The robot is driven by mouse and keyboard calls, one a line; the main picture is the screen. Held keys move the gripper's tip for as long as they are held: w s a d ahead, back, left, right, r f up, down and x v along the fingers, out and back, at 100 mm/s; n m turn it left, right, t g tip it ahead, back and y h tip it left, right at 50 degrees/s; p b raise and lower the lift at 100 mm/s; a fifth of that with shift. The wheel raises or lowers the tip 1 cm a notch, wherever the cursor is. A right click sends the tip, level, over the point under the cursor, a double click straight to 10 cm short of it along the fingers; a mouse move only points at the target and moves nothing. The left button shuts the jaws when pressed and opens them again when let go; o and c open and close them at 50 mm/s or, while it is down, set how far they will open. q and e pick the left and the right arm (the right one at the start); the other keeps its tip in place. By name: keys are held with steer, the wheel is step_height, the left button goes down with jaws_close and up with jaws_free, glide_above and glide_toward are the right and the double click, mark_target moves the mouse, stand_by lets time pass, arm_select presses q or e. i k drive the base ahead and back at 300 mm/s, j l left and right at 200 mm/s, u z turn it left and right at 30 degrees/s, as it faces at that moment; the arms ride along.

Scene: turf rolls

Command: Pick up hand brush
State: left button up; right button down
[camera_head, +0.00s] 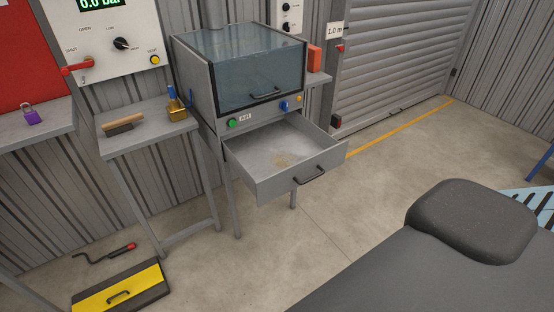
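The hand brush (124,125) has a light brown wooden body and darker bristles along its lower edge. It lies on the small grey side table (150,138), near the table's left end. Nothing touches it except the tabletop, and nothing covers it. Neither of my grippers shows in the head view.
A brass object with a blue handle (177,109) stands right of the brush. A grey cabinet with a glass front (245,75) stands beside the table, its drawer (300,180) pulled out. A yellow-and-black box (118,290) and a crank (104,254) lie on the floor.

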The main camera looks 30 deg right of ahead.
mark_target(112, 128)
steer(key=i+j+z, duration=0.3)
steer(key=i+z, duration=0.15)
steer(key=i+j+z, duration=0.4)
steer(key=i+j, duration=0.1)
steer(key=i, duration=0.1)
